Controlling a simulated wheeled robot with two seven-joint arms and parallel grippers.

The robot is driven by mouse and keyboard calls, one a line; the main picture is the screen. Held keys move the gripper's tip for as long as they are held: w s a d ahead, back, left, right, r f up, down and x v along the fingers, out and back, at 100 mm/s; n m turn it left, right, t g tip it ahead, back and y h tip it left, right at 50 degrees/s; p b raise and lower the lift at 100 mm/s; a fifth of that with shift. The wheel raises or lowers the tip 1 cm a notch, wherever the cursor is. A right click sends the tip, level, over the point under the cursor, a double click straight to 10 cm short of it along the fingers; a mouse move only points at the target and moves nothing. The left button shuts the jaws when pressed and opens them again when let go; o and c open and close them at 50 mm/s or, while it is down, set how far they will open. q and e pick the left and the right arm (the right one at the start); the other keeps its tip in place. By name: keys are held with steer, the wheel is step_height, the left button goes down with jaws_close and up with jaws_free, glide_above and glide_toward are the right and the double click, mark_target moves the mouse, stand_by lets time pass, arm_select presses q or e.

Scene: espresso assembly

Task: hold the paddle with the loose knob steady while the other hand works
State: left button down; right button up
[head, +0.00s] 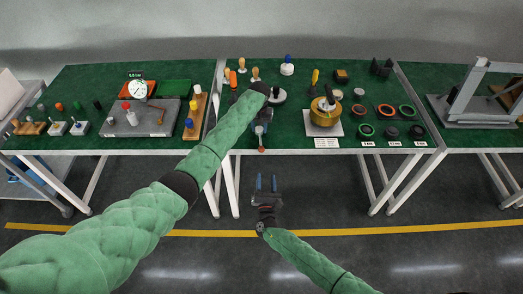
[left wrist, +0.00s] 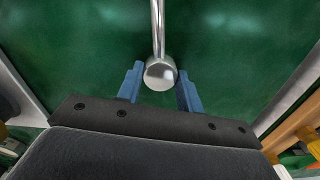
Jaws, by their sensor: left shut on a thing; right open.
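My left gripper (head: 262,122) is over the front part of the middle green table. In the left wrist view its blue fingers (left wrist: 159,90) stand on either side of a shiny round metal end on a thin metal rod (left wrist: 158,28), which I take to be the paddle; the gripper is shut on it. In the head view a small roundish knob (head: 262,150) shows just below this gripper, near the table's front edge. I cannot tell how firmly the knob sits. My right gripper (head: 266,184) is open and empty, below and apart from it, in front of the table.
A brass-coloured pot (head: 324,117) stands on a white base to the right. Several dark, green and orange rings (head: 386,111) lie beyond it. Wooden-handled tools (head: 255,73) stand at the back. The floor in front is clear.

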mark_target(262, 152)
steer(key=w+r+n, duration=0.1)
steer(key=w+r, duration=0.1)
steer(key=w, duration=0.1)
steer(key=w+a+r+n+t+y, duration=0.1)
steer(key=w+r+n, duration=0.1)
steer(key=w, duration=0.2)
steer(key=w+a+r+n+t+y, duration=0.1)
steer(key=w+r, duration=0.2)
steer(key=shift+w+n, duration=0.2)
steer(key=shift+n, duration=0.2)
steer(key=shift+d, duration=0.1)
